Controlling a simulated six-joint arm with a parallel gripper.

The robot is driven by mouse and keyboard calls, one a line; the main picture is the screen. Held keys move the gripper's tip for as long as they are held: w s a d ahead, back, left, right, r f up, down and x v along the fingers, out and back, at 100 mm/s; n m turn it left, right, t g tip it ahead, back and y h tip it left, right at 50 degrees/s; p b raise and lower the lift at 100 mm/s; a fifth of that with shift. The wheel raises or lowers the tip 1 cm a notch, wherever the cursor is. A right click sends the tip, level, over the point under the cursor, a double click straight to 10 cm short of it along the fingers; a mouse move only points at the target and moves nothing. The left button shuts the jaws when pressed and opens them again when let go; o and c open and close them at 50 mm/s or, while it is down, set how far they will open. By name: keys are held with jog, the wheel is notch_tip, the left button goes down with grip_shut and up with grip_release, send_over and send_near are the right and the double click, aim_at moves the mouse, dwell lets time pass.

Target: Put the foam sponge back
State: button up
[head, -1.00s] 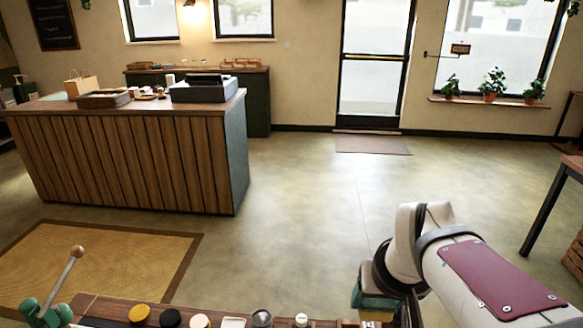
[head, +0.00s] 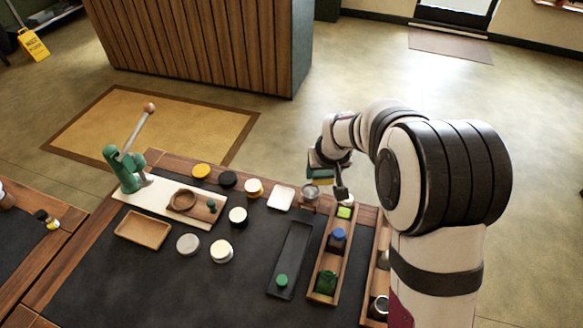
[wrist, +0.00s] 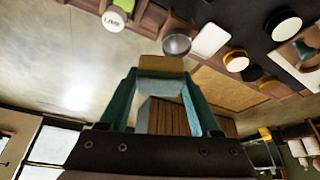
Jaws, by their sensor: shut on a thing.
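The foam sponge (wrist: 162,64) is a yellowish block between the teal fingers of my gripper (wrist: 162,82) in the wrist view. My gripper is shut on it. In the head view my gripper (head: 322,172) is over the far edge of the dark-topped table (head: 120,280), close to a metal cup (head: 310,191). The sponge shows there only as a small yellowish patch (head: 319,181) under the fingers, partly hidden. I cannot tell which spot on the table is the sponge's own.
A wooden rack (head: 318,262) holds a blue jar (head: 338,240) and a green bottle (head: 326,284). A black tray (head: 291,252), a white square dish (head: 281,197), several round jars and an empty wooden tray (head: 143,230) lie left. A green lever press (head: 125,168) stands far left.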

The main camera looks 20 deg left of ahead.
send_over(281, 194)
jog(key=s, duration=0.1)
jog(key=f, duration=0.6)
jog(key=shift+s+d+f, duration=0.15)
jog(key=shift+d, duration=0.2)
notch_tip(281, 194, down, 4)
jog(key=shift+a+r, duration=0.1)
jog(key=shift+f, duration=0.55)
jog(key=o, duration=1)
